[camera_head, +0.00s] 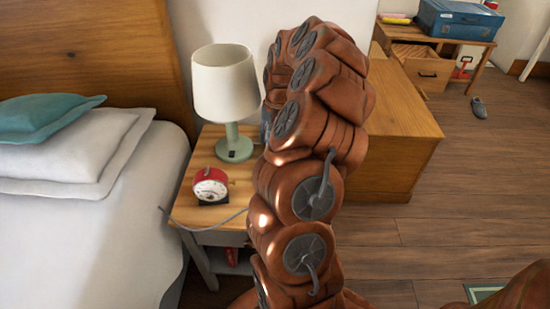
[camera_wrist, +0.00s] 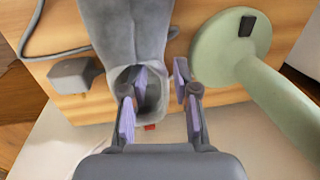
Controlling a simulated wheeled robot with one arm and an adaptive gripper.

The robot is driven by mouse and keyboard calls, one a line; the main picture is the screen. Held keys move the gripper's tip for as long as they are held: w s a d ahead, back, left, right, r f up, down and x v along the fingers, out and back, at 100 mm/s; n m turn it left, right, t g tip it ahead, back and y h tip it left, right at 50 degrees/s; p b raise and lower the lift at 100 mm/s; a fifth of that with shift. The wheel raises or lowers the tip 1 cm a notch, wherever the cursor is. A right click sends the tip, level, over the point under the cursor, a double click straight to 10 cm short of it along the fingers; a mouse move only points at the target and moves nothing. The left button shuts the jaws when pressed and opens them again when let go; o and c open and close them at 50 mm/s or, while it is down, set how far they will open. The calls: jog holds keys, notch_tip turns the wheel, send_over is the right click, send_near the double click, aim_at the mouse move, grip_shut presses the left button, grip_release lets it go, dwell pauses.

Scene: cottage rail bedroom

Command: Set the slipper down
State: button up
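A grey slipper (camera_wrist: 125,35) shows in the wrist view over the wooden nightstand top, its opening toward my gripper. My gripper (camera_wrist: 160,78) has its fingers spread, one in the slipper's opening and one outside its right side. A gap shows between the outer finger and the slipper. The slipper looks to lie on the nightstand (camera_head: 238,188), though its underside is hidden. In the head view my arm hides the gripper and this slipper. Another dark grey slipper (camera_head: 479,107) lies on the floor at the far right.
The green lamp (camera_head: 225,95) stands close by; its base (camera_wrist: 215,55) is right of the gripper in the wrist view. A red alarm clock (camera_head: 210,185) stands on the nightstand. A small grey box (camera_wrist: 75,75) and a cable (camera_wrist: 28,40) lie left of the slipper.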

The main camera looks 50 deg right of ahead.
aim_at(269, 141)
jog(key=f, duration=0.3)
jog(key=shift+w+a+f, duration=0.1)
jog(key=shift+a+f, duration=0.2)
jog(key=shift+f, duration=0.1)
jog(key=shift+r, duration=0.1)
grip_shut()
